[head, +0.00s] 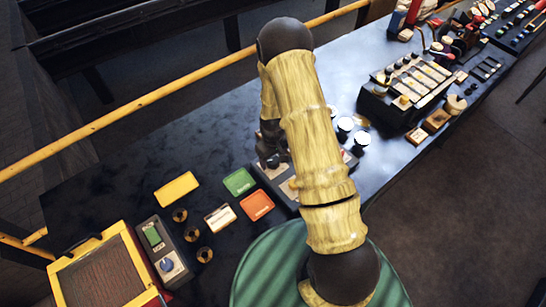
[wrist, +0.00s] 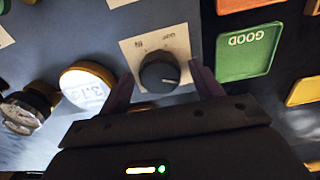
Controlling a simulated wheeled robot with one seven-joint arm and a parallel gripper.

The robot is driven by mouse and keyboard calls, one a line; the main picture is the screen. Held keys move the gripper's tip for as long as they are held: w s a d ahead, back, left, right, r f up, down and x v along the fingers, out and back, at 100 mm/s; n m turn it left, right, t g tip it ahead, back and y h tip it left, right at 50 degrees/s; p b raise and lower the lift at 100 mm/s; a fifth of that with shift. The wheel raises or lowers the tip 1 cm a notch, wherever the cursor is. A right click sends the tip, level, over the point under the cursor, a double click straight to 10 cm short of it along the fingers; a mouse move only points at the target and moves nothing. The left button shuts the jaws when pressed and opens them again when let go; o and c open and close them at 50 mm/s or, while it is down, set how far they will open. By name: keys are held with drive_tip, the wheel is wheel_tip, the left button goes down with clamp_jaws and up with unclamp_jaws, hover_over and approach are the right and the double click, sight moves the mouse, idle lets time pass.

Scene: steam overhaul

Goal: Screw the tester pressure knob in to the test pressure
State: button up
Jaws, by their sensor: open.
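The tester pressure knob (wrist: 159,72) is a round black knob with a pale pointer line, on a cream label plate on the grey tester panel (wrist: 200,12). In the wrist view my gripper (wrist: 158,85) is open, with one dark finger on each side of the knob. I cannot tell whether the fingers touch it. A round yellow-rimmed display (wrist: 86,86) left of the knob shows digits that read upside down, perhaps 3.15.
A green GOOD tray (wrist: 250,50) and an orange tray (head: 257,205) lie beside the tester. A yellow card (head: 176,188), several small rings and a grey box with a blue knob (head: 167,264) are further left. A switch rack (head: 410,85) stands at right.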

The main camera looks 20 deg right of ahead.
sight(273, 159)
drive_tip(key=c, duration=1)
drive_tip(key=shift+m+b, duration=0.5)
drive_tip(key=shift+m, duration=0.3)
drive_tip(key=o, duration=1)
wheel_tip(273, 159, up, 18)
drive_tip(key=b, duration=0.4)
drive_tip(key=shift+f, duration=0.25)
